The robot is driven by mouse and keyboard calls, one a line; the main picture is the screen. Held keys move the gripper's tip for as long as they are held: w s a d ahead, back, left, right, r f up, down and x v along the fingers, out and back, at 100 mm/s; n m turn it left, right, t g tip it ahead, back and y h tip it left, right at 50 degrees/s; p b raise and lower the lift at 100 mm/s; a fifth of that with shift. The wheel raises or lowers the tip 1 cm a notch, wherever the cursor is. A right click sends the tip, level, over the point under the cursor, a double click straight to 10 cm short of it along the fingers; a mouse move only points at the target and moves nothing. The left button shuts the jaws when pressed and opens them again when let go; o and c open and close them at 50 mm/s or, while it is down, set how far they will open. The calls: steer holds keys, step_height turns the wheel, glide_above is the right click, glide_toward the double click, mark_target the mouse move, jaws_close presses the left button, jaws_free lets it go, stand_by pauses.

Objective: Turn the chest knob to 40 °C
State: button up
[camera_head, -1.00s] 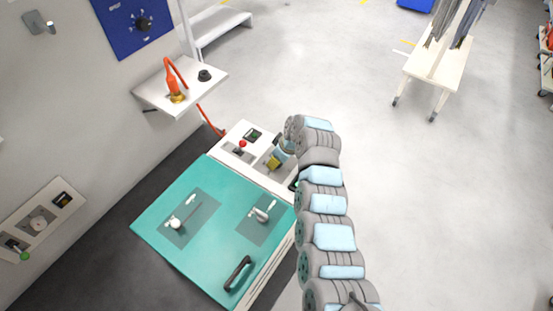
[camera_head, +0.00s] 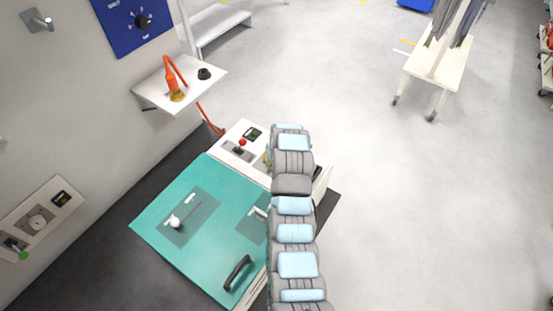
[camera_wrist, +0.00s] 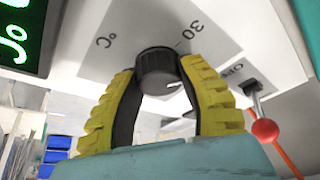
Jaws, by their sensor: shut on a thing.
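The chest knob (camera_wrist: 157,70) is black and ribbed, on a light panel in the wrist view. A white pointer line shows on its face, toward the lower right. "30" and "°C" are printed on the panel beside it; no 40 mark is visible. My gripper (camera_wrist: 160,75) has yellow ribbed fingers on either side of the knob, closed on it. In the head view, the chest (camera_head: 170,255) with its teal lid stands below the wall, and my arm hides the knob and most of my gripper.
A toggle switch with a red ball tip (camera_wrist: 264,130) and an "OFF" label sits close right of the fingers. A green-lit display (camera_wrist: 22,35) is at upper left. A wall shelf (camera_head: 205,85) holds an orange-red tool (camera_head: 175,88). Open floor lies to the right.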

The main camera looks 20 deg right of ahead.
steer(key=shift+f+m+g+h+b, duration=0.15)
steer(key=shift+m+h+b, duration=0.25)
steer(key=shift+m, duration=0.7)
steer(key=shift+r+m+g+h+b, duration=0.15)
steer(key=shift+m+h+b, duration=0.25)
steer(key=shift+m, duration=0.7)
steer(key=shift+f, duration=0.1)
steer(key=o, duration=1.2)
steer(key=shift+c, duration=0.2)
steer(key=shift+v, duration=3.85)
